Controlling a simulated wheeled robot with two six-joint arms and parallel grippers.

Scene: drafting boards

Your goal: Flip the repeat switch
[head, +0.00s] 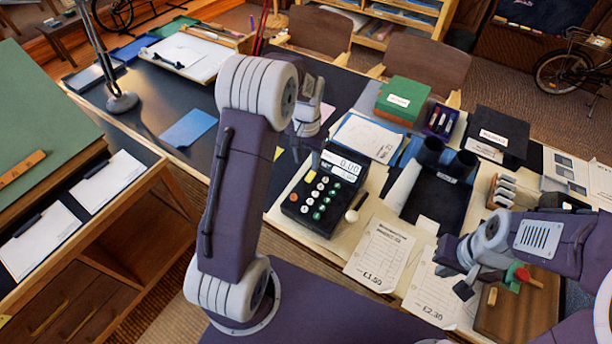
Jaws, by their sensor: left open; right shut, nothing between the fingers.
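A black adding machine (325,192) with a small display reading 0.00 and rows of round white, green and red keys stands on the table in the middle. A lever with a pale round knob (352,215) sticks out at its right side. I cannot tell any switch marked repeat at this size. My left gripper (300,150) is open above and behind the machine's left back corner, partly hidden by my own arm. My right gripper (458,285) is shut and empty at the lower right, apart from the machine, above the price sheets.
Price sheets (378,255) lie right of the machine. A dark wooden board (515,310) is by my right gripper. A lamp base (122,102) is at left.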

